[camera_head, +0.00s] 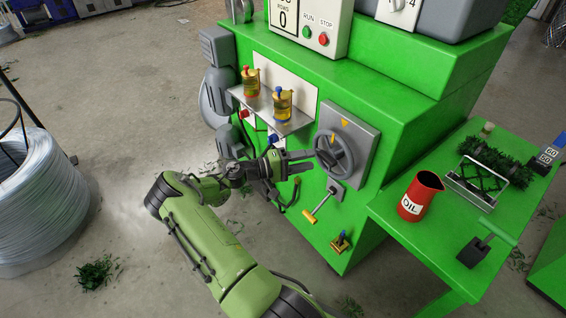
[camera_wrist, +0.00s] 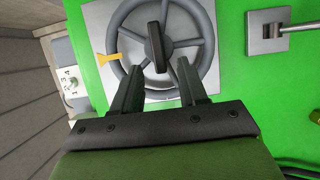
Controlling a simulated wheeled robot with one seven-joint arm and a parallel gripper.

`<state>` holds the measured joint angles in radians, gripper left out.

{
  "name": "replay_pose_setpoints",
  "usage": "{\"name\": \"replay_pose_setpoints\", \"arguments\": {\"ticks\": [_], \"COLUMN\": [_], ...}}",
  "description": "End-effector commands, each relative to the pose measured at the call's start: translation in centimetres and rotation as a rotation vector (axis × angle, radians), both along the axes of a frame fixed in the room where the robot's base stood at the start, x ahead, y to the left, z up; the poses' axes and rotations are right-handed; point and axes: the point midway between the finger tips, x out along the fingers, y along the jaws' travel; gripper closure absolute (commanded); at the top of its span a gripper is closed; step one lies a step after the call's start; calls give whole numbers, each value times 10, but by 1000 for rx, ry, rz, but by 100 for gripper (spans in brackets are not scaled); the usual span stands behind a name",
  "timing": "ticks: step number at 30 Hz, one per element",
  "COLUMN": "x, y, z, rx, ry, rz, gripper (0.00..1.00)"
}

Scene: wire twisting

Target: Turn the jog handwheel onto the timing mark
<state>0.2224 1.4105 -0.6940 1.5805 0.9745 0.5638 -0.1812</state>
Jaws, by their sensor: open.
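The jog handwheel (camera_head: 348,150) is a grey spoked wheel on a square grey plate (camera_head: 367,122) on the green machine's front. A yellow triangular timing mark (camera_head: 345,122) is on the plate above the wheel. A small yellow mark (camera_head: 333,138) shows near the wheel's upper rim, apart from the triangle. In the wrist view, yellow (camera_wrist: 108,57) shows at the wheel's left rim. The wheel's dark handle (camera_wrist: 157,48) sticks out towards my gripper. My gripper (camera_wrist: 158,70) is open, its fingers on either side of the handle's near end; contact cannot be told.
A shelf with two oil cups (camera_head: 283,104) juts out left of the wheel. A yellow-tipped lever (camera_head: 318,208) sits below it. A green side table (camera_head: 400,232) at right holds a red oil can (camera_head: 420,196) and a wire basket. A wire coil (camera_head: 38,195) stands far left.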

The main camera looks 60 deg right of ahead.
Motion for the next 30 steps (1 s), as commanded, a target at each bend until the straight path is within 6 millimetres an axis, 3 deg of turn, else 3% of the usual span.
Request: {"name": "replay_pose_setpoints", "arguments": {"ticks": [6, 12, 17, 30], "x": [48, 78, 86, 86], "y": [45, 75, 83, 83], "z": [1, 1, 1, 0], "rx": [-1, -1, -1, 0], "ry": [0, 0, 0, 0], "rz": [8, 4, 1, 1], "gripper": [57, 57, 57, 57]}}
